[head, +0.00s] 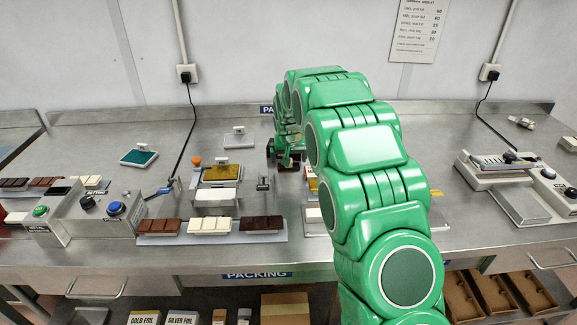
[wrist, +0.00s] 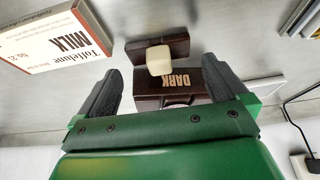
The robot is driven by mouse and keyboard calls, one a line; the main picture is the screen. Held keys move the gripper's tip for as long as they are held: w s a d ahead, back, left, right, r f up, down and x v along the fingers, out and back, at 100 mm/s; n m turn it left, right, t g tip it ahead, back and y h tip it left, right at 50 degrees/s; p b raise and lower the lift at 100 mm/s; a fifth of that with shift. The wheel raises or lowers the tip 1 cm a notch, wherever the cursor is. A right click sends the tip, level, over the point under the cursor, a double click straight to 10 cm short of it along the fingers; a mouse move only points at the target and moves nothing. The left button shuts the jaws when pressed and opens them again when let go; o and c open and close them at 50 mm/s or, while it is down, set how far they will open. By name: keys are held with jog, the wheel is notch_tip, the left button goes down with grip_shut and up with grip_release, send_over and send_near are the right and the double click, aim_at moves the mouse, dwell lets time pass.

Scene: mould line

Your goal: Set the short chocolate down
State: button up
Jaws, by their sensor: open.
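In the wrist view my gripper (wrist: 163,68) is open, with one dark finger on each side. Between the fingers is a dark brown block (wrist: 150,92) marked "DARK". Past it lies a second dark brown piece (wrist: 180,45), with a small cream block (wrist: 160,61) over its near edge. I cannot tell which is the short chocolate, or whether either finger touches the block. In the head view my gripper (head: 284,150) is low over the bench at the back middle. A dark piece (head: 288,167) shows just below it, partly hidden by my arm.
A "Toffelune MILK" card or box (wrist: 45,38) lies left of the fingers. A tray (head: 212,239) with several chocolate bars is at the bench front. Bare steel (head: 440,130) lies right of my arm.

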jog(key=shift+x, duration=1.35)
jog(key=shift+c, duration=0.2)
jog(key=c, duration=1.1)
jog(key=shift+c, duration=0.2)
jog(key=shift+r, duration=0.1)
